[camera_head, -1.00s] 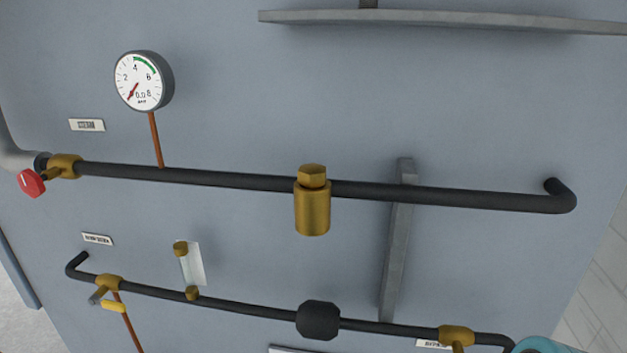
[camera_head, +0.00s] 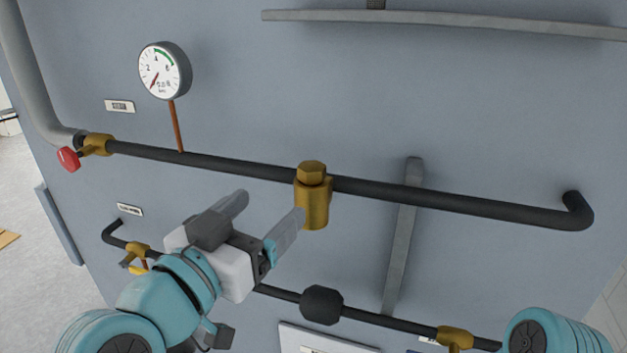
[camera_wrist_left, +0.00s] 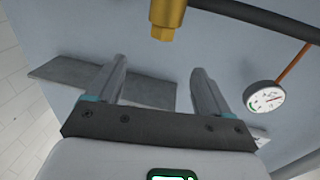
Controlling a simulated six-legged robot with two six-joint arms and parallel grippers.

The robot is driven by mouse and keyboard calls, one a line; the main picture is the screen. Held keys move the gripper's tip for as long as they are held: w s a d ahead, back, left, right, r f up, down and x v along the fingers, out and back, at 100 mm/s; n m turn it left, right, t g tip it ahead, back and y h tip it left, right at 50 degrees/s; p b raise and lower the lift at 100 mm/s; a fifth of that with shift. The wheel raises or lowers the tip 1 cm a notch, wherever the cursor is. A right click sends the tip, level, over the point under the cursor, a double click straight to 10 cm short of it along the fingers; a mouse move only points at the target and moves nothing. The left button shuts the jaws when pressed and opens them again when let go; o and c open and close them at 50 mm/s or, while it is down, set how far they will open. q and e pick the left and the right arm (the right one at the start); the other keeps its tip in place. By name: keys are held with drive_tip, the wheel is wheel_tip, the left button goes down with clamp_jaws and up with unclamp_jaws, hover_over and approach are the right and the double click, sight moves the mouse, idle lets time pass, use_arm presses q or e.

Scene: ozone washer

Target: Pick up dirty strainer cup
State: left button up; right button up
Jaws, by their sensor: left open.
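A brass fitting (camera_head: 314,205) with a hexagonal top hangs on the upper black pipe in the head view. No strainer cup can be clearly made out; any inside the fitting is hidden. A small dark mesh-like piece (camera_head: 376,4) is cut off above the shelf. My left gripper (camera_head: 270,213) is open and empty, just left of the fitting, with one finger close to its lower side; contact cannot be told. In the wrist view its fingers (camera_wrist_left: 159,66) are spread below the fitting. My right gripper is not in view.
The upper black pipe (camera_head: 450,200) and lower pipe (camera_head: 375,325) run across the grey wall panel. A gauge (camera_head: 165,70), a red-handled valve (camera_head: 68,158) and a grey shelf (camera_head: 450,23) surround the fitting.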

sight(317, 165)
use_arm(q)
drive_tip(key=p+x, duration=0.1)
drive_tip(key=x, duration=1)
drive_tip(key=shift+a+f+p, duration=0.15)
drive_tip(key=shift+f+p, duration=0.05)
drive_tip(key=shift+p, duration=0.1)
drive_tip(key=p+x, duration=0.2)
drive_tip(key=x, duration=0.3)
drive_tip(key=shift+w+f, duration=0.15)
drive_tip(key=shift+w, duration=0.2)
drive_tip(key=shift+s, duration=0.2)
drive_tip(key=shift+c, duration=0.5)
drive_tip(key=shift+w, duration=0.1)
drive_tip(key=c, duration=1)
